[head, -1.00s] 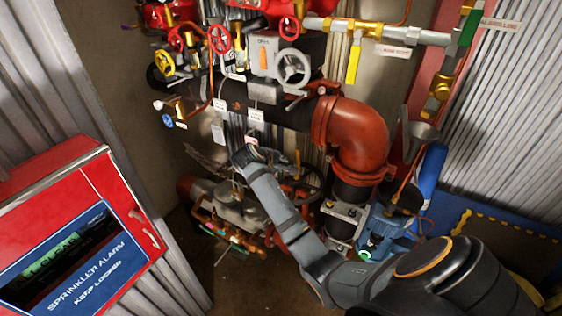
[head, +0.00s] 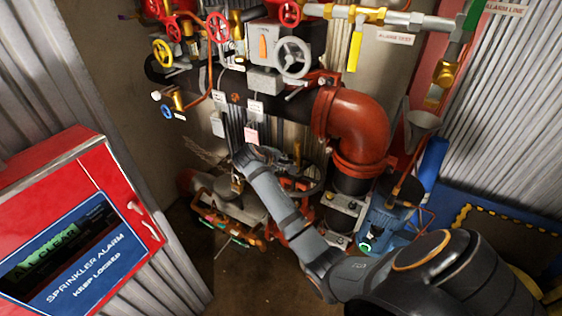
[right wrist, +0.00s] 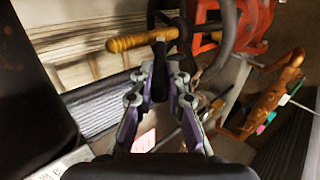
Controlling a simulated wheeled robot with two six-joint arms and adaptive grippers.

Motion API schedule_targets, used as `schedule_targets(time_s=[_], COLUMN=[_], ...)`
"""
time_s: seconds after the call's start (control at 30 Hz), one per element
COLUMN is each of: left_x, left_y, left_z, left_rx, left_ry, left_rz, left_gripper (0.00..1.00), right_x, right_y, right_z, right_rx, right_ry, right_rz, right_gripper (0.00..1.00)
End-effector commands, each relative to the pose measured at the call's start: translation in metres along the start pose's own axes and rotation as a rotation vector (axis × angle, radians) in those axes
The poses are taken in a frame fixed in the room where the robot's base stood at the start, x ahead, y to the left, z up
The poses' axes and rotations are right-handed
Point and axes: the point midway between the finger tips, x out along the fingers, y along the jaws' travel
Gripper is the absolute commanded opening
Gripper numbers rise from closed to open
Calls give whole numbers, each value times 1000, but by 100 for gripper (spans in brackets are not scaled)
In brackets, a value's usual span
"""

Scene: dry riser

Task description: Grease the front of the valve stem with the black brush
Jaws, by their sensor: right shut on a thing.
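My right gripper (right wrist: 159,74) is shut on the black brush (right wrist: 158,84), which stands upright between the fingertips in the right wrist view. The brush's upper end is at the threaded, brass-coloured valve stem (right wrist: 132,42), which lies across the picture. The brush overlaps the stem in the picture; I cannot tell whether they touch. A dark handwheel (right wrist: 229,22) is around the stem's right end. In the head view my right arm reaches down to the lower pipework and its gripper is hard to make out. My left gripper is out of view.
A large red pipe elbow (head: 358,122) stands right of my arm. A blue pump (head: 381,226) is below it. A red sprinkler alarm cabinet (head: 112,180) is at the left. Small valves and pipes crowd the space; some floor (head: 235,285) is clear in front.

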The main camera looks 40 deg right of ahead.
Motion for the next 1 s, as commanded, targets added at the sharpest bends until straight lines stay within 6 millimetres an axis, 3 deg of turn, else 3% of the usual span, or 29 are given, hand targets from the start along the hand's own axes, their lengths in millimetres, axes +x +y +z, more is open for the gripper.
schedule_targets(time_s=[0.47,0.77,1.0], left_x=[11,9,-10], left_y=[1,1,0], left_z=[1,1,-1], left_rx=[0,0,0], left_ry=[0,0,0], left_rz=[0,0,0], left_gripper=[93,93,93], right_x=[17,15,5], right_y=[-22,-20,-6], right_z=[0,0,0], right_rx=[-1,0,0], right_ry=[0,0,0], right_rz=[1,1,1], right_gripper=[0,0,0])
